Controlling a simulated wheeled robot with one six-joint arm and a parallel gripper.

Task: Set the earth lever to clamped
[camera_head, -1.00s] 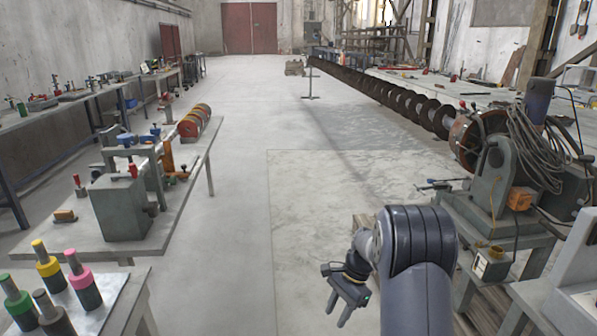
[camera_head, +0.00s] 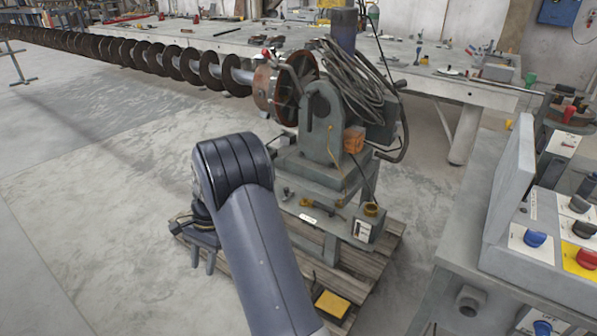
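The auger positioner (camera_head: 322,125) stands right of centre, with a grey housing, a round faceplate (camera_head: 285,88) and coiled cables on top. On its lower plate is a small brass-coloured lever-like part (camera_head: 318,203) beside a white label (camera_head: 308,219). I cannot tell for sure whether this is the earth lever, nor read its setting. A small box with a white face (camera_head: 363,231) and a brass top sits right of it. My gripper (camera_head: 203,262) hangs left of the positioner, fingers down and apart, empty, touching nothing. My arm hides part of the positioner's lower left.
A wooden pallet (camera_head: 385,245) lies under the positioner, with a yellow-topped pedal (camera_head: 332,305) on it. A control console (camera_head: 505,215) with blue, black and red knobs stands at the right. The long auger (camera_head: 150,56) runs to the back left. The left floor is clear.

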